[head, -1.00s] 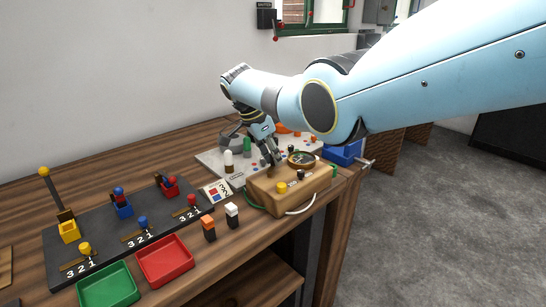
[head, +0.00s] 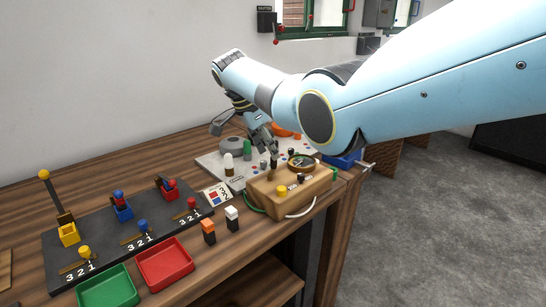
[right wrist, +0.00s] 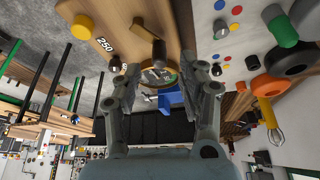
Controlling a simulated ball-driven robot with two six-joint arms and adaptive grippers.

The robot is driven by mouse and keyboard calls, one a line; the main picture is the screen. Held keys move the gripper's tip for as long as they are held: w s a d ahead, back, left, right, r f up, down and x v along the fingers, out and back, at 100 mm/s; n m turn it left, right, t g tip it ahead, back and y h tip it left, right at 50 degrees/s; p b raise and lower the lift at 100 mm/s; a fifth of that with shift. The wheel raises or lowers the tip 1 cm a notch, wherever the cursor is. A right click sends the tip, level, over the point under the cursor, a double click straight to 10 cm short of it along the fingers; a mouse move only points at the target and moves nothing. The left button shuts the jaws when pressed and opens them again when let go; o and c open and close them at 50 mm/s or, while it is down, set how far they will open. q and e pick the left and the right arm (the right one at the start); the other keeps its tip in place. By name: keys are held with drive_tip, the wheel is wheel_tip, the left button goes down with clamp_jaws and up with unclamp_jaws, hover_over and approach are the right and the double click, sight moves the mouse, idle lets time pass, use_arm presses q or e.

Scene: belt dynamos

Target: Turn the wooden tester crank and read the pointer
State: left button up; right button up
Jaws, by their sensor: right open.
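The wooden tester (head: 290,204) is a light wooden box near the table's right edge, with a yellow knob (head: 282,190) and a round brass-rimmed dial (head: 302,161) on top. A short dark brown crank handle (head: 274,163) stands upright on it. It also shows in the right wrist view (right wrist: 158,50), close to the dial (right wrist: 158,74). My right gripper (head: 266,146) is just above and behind the handle. The pointer reading is too small to tell. My left gripper is not in view.
A grey-white board (head: 212,164) with a green cylinder and coloured dots lies behind the tester. To the left are a dark board (head: 92,240) with several coloured levers, a red tray (head: 165,262) and a green tray (head: 108,288). A blue block (head: 342,161) sits at the right edge.

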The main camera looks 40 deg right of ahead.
drive_tip(key=v, duration=0.8)
drive_tip(key=shift+d, duration=0.1)
